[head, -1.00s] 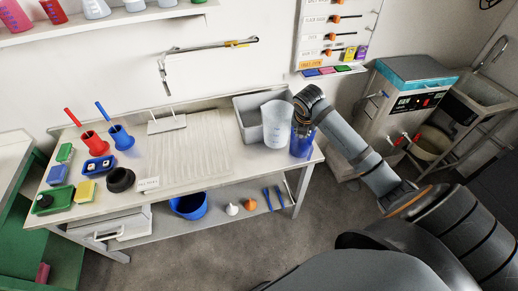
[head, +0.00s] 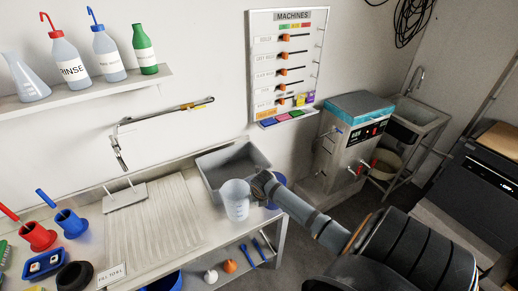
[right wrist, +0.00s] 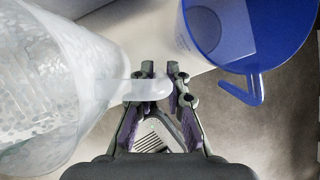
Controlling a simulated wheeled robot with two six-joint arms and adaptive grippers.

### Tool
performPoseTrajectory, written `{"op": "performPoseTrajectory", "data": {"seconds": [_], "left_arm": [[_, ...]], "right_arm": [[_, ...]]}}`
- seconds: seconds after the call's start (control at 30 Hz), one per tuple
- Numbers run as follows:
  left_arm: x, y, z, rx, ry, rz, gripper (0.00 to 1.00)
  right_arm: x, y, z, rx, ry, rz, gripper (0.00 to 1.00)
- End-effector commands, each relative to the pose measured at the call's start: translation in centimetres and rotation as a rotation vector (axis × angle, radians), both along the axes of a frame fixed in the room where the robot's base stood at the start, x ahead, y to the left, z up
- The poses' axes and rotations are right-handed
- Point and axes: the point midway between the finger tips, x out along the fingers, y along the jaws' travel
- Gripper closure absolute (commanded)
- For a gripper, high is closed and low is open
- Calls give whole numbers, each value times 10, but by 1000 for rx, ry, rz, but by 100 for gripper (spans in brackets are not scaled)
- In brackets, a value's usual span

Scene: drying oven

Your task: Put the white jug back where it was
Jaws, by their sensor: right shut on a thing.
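The white jug (head: 235,203) is translucent and stands upright at the right end of the bench, in front of the grey tub. My right gripper (head: 262,184) is at its right side. In the right wrist view the jug (right wrist: 60,85) fills the left, and my right gripper (right wrist: 163,75) is shut on its handle (right wrist: 143,91). I cannot tell whether the jug's base touches the bench. A blue jug (right wrist: 240,35) is just right of the gripper, mostly hidden behind my arm in the head view. My left gripper is out of view.
The grey tub (head: 212,168) is right behind the white jug. The ribbed drainboard (head: 160,230) to the left is clear. The bench's right edge is close to the jugs. A machine with a teal top (head: 350,140) stands beyond.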

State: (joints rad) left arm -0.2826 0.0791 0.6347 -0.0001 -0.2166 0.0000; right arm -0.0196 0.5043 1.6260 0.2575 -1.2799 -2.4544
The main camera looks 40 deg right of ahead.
Motion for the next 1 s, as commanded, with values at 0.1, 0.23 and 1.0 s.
{"op": "performPoseTrajectory", "data": {"seconds": [0.1, 0.23, 1.0], "left_arm": [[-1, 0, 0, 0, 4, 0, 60], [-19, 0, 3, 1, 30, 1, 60], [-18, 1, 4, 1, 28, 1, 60]], "right_arm": [[1, 0, -2, 0, -1, 0, 100], [-1, 1, -22, 4, 2, -2, 100], [0, 0, -44, 0, 0, 0, 63]]}}
